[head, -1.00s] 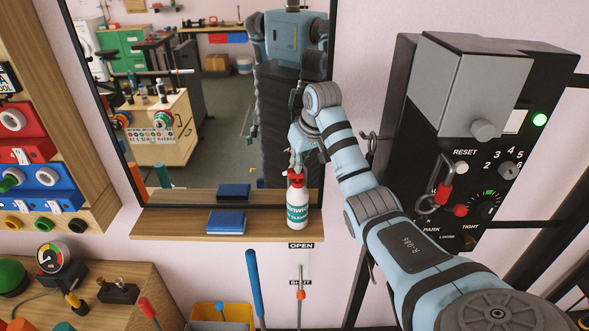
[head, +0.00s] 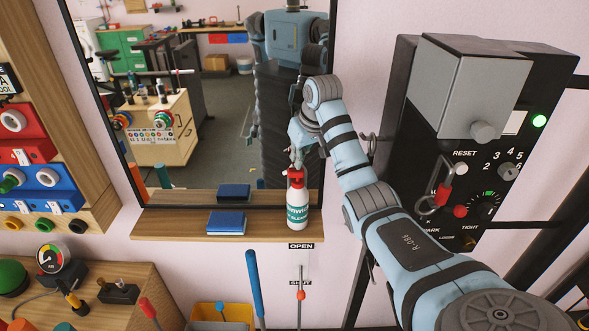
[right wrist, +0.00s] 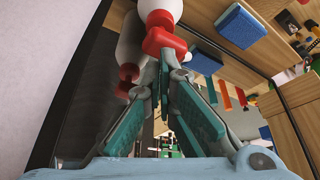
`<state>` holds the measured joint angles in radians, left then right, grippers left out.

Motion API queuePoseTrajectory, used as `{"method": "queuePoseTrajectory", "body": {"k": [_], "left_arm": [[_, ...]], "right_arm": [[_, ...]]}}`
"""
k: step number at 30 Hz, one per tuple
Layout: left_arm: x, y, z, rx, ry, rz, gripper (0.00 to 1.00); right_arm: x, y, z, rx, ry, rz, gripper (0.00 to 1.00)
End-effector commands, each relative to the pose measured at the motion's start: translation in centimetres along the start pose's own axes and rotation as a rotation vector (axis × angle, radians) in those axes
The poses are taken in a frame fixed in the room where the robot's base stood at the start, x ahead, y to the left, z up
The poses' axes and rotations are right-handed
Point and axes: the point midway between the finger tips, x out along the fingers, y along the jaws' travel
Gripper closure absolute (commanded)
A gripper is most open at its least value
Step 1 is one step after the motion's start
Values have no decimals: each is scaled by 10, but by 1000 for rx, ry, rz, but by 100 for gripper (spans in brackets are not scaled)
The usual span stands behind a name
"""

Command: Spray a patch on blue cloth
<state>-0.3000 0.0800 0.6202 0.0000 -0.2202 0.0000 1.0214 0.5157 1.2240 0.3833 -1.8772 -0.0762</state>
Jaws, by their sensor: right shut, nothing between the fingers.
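A white spray bottle (head: 298,212) with a red head stands upright on the wooden shelf below the mirror. Its label faces the camera. The folded blue cloth (head: 226,223) lies on the shelf to the bottle's left. It also shows in the right wrist view (right wrist: 242,25). My right gripper (head: 297,166) is shut and empty, just above the bottle's red head. In the right wrist view its fingertips come together by the red head (right wrist: 162,42); whether they touch it I cannot tell. No patch shows on the cloth's visible side.
The tall mirror (head: 205,100) behind the shelf (head: 175,224) reflects the cloth, the workshop and my body. A black control box (head: 440,130) with a green light is on the right. A wooden rack (head: 70,120) with coloured sockets is on the left. The shelf's left end is clear.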

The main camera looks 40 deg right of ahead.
Motion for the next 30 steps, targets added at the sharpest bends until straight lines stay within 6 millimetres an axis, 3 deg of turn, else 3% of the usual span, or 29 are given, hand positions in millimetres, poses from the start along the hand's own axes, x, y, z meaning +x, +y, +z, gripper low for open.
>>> {"method": "queuePoseTrajectory", "body": {"k": [10,22,30], "left_arm": [[0,0,0,0,0,0,0],[0,0,0,0,0,0,0],[0,0,0,0,0,0,0]], "right_arm": [[-2,0,-1,0,1,0,100],[-51,0,-22,0,3,-1,100],[-55,0,-23,0,0,0,100]]}}
